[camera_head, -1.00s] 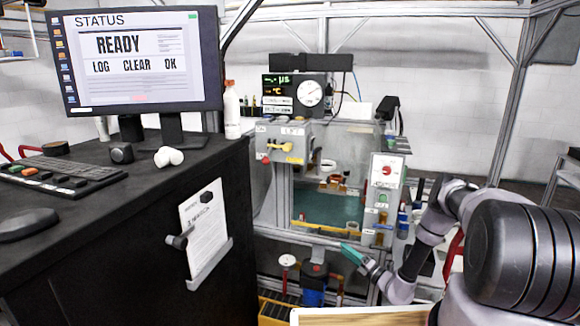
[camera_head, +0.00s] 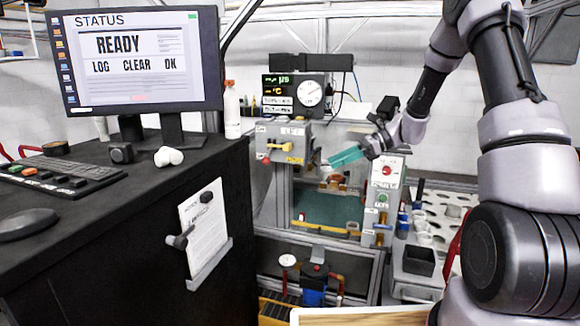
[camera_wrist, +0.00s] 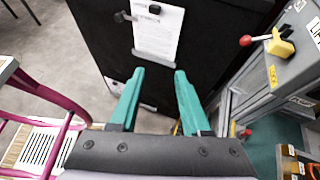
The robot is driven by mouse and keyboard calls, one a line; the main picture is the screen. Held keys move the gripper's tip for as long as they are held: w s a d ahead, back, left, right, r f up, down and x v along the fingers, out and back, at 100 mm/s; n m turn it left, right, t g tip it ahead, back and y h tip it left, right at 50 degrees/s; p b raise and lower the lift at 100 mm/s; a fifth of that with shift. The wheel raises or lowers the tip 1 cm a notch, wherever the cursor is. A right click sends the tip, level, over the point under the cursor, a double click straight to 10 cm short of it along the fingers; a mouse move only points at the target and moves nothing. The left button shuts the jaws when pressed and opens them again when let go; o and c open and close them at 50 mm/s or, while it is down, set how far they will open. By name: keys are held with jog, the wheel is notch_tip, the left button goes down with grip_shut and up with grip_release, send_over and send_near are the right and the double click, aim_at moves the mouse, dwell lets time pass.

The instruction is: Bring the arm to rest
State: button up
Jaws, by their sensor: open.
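My gripper (camera_head: 345,157) is raised in the head view, in front of the tank frame and just right of the grey control box (camera_head: 283,140) with the yellow lever. Its teal fingers point left. In the wrist view my gripper (camera_wrist: 154,88) shows two teal fingers spread apart with nothing between them. Beyond them is the side of the black desk (camera_wrist: 205,30) with a white paper sheet (camera_wrist: 157,32) clipped to it. My arm bends up at the right of the head view.
A monitor (camera_head: 140,62) reading READY stands on the black desk at left. A box with a red knob (camera_head: 387,172) is below and right of my gripper. A white rack with round holes (camera_head: 440,208) and a black bin (camera_head: 418,261) are at right. A green-floored tank (camera_head: 328,207) is below.

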jog(key=s+d+r+n+t+h, duration=0.3)
jog(key=s+d+r+n+h, duration=0.2)
jog(key=s+r, duration=0.5)
jog(key=s+d+r+n+t+h, duration=0.4)
jog(key=s+r+n, duration=0.5)
jog(key=s, duration=0.8)
jog(key=shift+d+r+t+h, duration=0.35)
jog(key=shift+d+h, duration=0.3)
jog(key=shift+h, duration=0.35)
